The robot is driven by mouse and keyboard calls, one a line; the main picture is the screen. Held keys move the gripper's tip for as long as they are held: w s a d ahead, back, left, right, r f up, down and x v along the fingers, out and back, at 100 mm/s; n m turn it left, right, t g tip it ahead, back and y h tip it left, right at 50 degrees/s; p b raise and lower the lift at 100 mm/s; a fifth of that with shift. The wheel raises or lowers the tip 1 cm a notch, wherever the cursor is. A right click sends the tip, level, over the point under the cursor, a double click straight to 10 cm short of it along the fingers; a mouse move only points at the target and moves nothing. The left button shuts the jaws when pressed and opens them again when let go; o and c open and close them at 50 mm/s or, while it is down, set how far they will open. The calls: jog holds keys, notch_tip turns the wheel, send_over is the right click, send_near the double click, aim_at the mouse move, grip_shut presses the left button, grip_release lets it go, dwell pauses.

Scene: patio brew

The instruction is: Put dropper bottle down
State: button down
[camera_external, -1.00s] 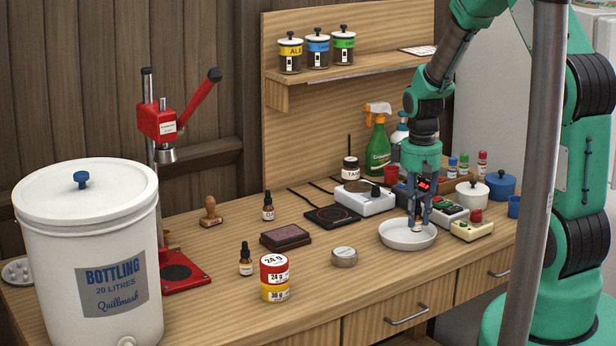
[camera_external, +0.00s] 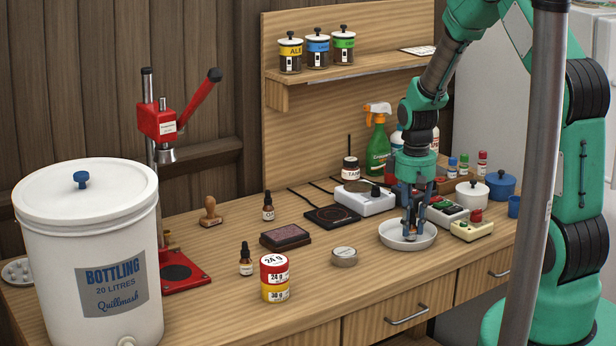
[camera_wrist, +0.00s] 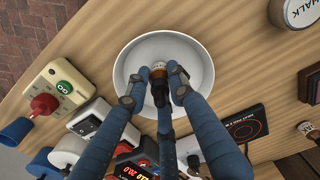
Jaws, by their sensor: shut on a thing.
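My gripper (camera_external: 410,234) points down over a shallow white dish (camera_external: 388,240) near the right of the bench. In the wrist view my gripper (camera_wrist: 157,82) is shut on a small dropper bottle (camera_wrist: 159,93) with a dark body and a pale part. The bottle is over the inside of the dish (camera_wrist: 128,55). In the external view my fingers mostly hide it. I cannot tell whether it touches the dish bottom. Two other dropper bottles stand on the bench, one at the back (camera_external: 268,208) and one nearer the front (camera_external: 246,262).
A round tin (camera_external: 344,257) stands left of the dish. A white scale (camera_external: 364,199) is behind it. A cream box with a red knob (camera_external: 472,229) and a white lidded pot (camera_external: 472,195) stand close on the right. Bare wood lies in front of the dish.

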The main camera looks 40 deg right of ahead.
jog(key=shift+f, duration=0.15)
jog(key=c, duration=1.5)
grip_release()
notch_tip(320, 180, up, 12)
jog(key=shift+r+p, duration=0.1)
jog(key=shift+p, duration=1.15)
